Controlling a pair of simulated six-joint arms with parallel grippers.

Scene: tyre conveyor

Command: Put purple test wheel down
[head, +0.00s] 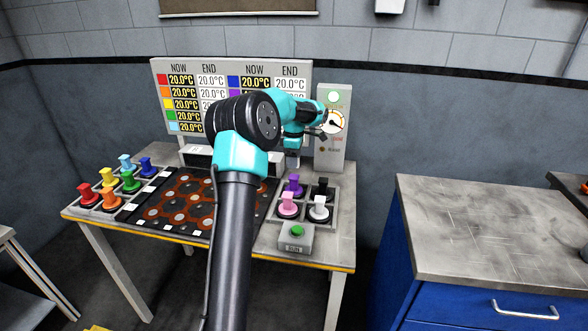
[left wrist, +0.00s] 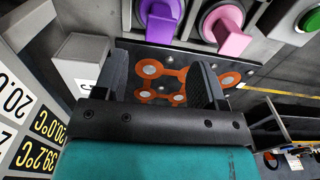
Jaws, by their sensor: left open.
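The purple test wheel (head: 294,185) stands in the back left place of the right-hand rack, its knob pointing up. In the left wrist view the purple wheel (left wrist: 160,18) is at the top, just beyond my fingertips. My left gripper (head: 292,158) is above and behind that wheel, partly hidden by my own arm. In the left wrist view the gripper (left wrist: 160,75) has its two dark fingers spread, with nothing between them. The purple wheel appears apart from the fingers. My right gripper is not in view.
Pink (head: 288,205), white (head: 319,208) and black (head: 322,188) wheels share the right-hand rack. A green-button box (head: 296,237) stands in front. A gauge panel (head: 333,125) and temperature board (head: 182,80) rise behind. Several coloured wheels fill the left rack (head: 97,212).

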